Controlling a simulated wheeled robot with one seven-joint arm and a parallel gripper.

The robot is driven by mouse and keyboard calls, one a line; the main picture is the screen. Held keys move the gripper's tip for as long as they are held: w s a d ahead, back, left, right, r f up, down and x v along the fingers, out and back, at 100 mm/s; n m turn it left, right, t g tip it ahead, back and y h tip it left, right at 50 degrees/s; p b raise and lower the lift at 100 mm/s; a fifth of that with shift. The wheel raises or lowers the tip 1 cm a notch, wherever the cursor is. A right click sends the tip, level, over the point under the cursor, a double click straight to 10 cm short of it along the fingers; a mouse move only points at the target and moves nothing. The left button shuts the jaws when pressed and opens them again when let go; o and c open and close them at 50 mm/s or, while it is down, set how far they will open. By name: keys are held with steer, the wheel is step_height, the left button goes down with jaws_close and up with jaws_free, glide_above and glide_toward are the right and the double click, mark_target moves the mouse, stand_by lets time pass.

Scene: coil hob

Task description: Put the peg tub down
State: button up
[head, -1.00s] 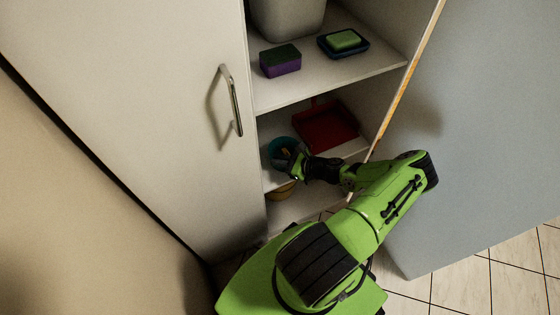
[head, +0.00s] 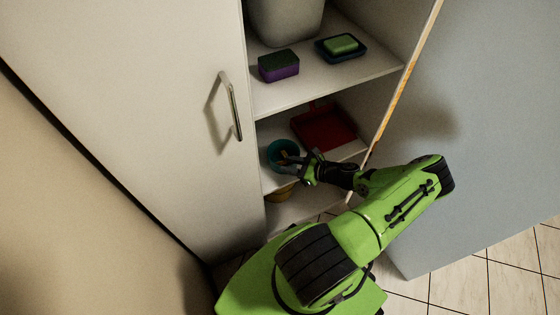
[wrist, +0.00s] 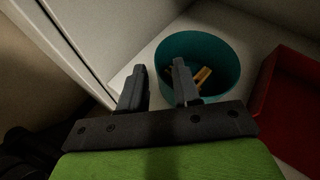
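The peg tub is a round teal tub (head: 284,148) standing on the lower cupboard shelf, near the left wall. In the wrist view the tub (wrist: 222,60) stands upright, with a few yellowish pegs (wrist: 202,76) inside. My gripper (head: 298,162) is at the tub's near right side in the head view. In the wrist view its two fingers (wrist: 158,78) are apart, with nothing clamped between them. The right finger overlaps the tub in that view and hides part of it; I cannot tell whether it touches.
A red dustpan (head: 324,127) lies right of the tub on the same shelf. The upper shelf holds a purple sponge (head: 279,66), a soap dish (head: 341,47) and a grey bin (head: 286,18). The open door (head: 470,130) stands at right.

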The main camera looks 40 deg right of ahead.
steer(key=p+v, duration=0.1)
steer(key=v, duration=0.6)
steer(key=shift+f, duration=0.1)
